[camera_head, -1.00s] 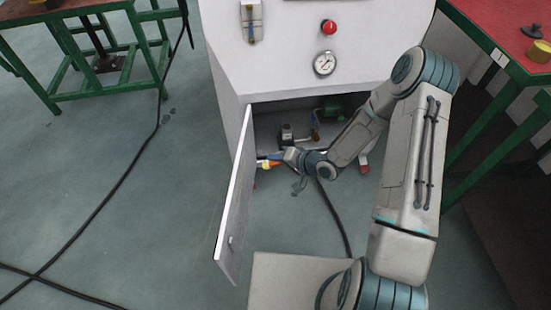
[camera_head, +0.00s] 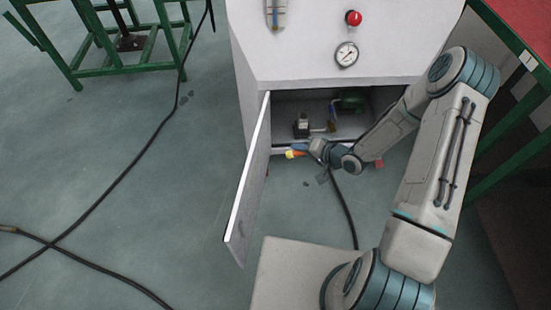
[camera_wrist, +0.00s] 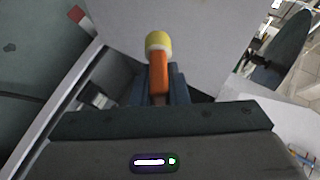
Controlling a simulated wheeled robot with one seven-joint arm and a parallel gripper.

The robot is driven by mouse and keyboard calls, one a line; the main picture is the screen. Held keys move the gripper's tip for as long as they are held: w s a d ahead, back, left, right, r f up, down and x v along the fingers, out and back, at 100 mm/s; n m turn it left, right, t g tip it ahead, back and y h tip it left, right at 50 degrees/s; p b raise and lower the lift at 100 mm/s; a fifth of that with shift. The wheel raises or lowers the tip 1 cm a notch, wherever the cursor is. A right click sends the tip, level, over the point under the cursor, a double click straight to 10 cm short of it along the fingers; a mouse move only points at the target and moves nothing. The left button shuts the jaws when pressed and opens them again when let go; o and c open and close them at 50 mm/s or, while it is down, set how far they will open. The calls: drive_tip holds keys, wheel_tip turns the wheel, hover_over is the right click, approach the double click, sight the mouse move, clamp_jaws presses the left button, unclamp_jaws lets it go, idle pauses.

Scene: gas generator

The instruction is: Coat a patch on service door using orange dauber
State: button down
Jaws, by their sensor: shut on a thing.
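The service door (camera_head: 250,185) hangs open on the left side of the white cabinet, seen nearly edge-on in the head view. My gripper (camera_head: 308,150) is at the cabinet opening, right of the door. It is shut on the orange dauber (camera_wrist: 158,75), which also shows in the head view (camera_head: 294,154). The dauber's rounded yellow tip (camera_wrist: 158,42) points away from my gripper (camera_wrist: 159,88). In the head view a small gap shows between tip and door. A pale grey panel (camera_wrist: 200,30) fills the wrist view behind the tip; I cannot tell whether they touch. I see no coated patch.
The cabinet (camera_head: 310,50) carries a red button (camera_head: 353,18) and a gauge (camera_head: 346,54). Small machinery (camera_head: 303,126) sits inside its lower bay. A green-framed table (camera_head: 500,35) stands at the right. Cables (camera_head: 125,170) cross the open floor at left.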

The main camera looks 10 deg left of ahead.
drive_tip(key=a+b, duration=0.1)
drive_tip(key=a, duration=0.6)
drive_tip(key=shift+s+a+b, duration=0.15)
drive_tip(key=shift+a+b, duration=0.2)
drive_tip(key=shift+a, duration=0.6)
idle(0.8)
drive_tip(key=shift+s+b, duration=1.2)
drive_tip(key=shift+s, duration=6.05)
drive_tip(key=w, duration=1.4)
drive_tip(key=shift+w+p, duration=0.3)
drive_tip(key=shift+p, duration=0.05)
drive_tip(key=shift+d, duration=0.1)
drive_tip(key=shift+d+p, duration=0.55)
drive_tip(key=shift+d, duration=2.35)
